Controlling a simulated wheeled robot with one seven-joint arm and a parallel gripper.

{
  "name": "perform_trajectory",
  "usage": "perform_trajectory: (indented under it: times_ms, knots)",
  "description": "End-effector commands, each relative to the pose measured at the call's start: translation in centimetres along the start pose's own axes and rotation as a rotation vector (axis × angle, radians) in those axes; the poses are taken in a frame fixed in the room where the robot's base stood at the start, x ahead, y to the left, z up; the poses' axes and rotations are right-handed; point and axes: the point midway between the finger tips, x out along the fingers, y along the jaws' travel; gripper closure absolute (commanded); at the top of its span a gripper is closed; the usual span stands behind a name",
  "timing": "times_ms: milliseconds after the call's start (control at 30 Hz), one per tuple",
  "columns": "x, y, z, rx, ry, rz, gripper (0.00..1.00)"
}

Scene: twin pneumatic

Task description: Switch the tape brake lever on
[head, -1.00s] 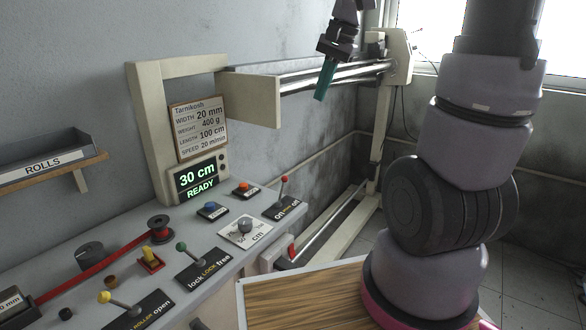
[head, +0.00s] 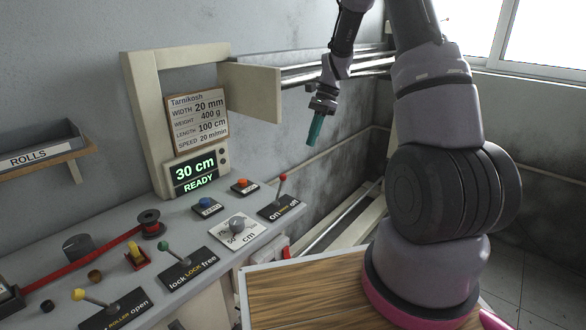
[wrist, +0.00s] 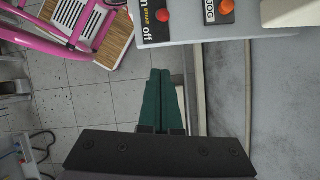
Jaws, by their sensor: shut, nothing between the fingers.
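The tape brake lever (head: 281,185) has a red knob and stands on a black plate near the far right end of the grey control panel. Its stem looks nearly upright in the head view, and I cannot tell its exact setting. In the wrist view its red knob (wrist: 162,15) is at the top, beside the words "BRAKE off" on the plate (wrist: 147,30). My gripper (head: 312,145) is shut and empty, with green fingers pointing down. It hangs above and to the right of the lever, apart from it. The wrist view shows the green fingers (wrist: 160,72) together.
The panel also carries an orange button (head: 240,184), a blue button (head: 208,204), a grey knob (head: 237,224), a green-knobbed lever (head: 164,246) and a yellow-knobbed lever (head: 79,295). The screen (head: 195,173) reads "30 cm READY". A beige arm (head: 256,92) with metal rails stands behind.

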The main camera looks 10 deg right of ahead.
Motion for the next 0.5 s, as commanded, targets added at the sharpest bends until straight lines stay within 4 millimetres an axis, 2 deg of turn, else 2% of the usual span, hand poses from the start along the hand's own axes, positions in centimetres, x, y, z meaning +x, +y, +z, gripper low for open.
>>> perform_trajectory:
  times_ms: [300,500]
  knots:
    - [0.2,0.0,0.0,-0.001,0.000,0.000,1.00]
    - [2.5,0.1,0.1,-0.001,-0.002,0.003,1.00]
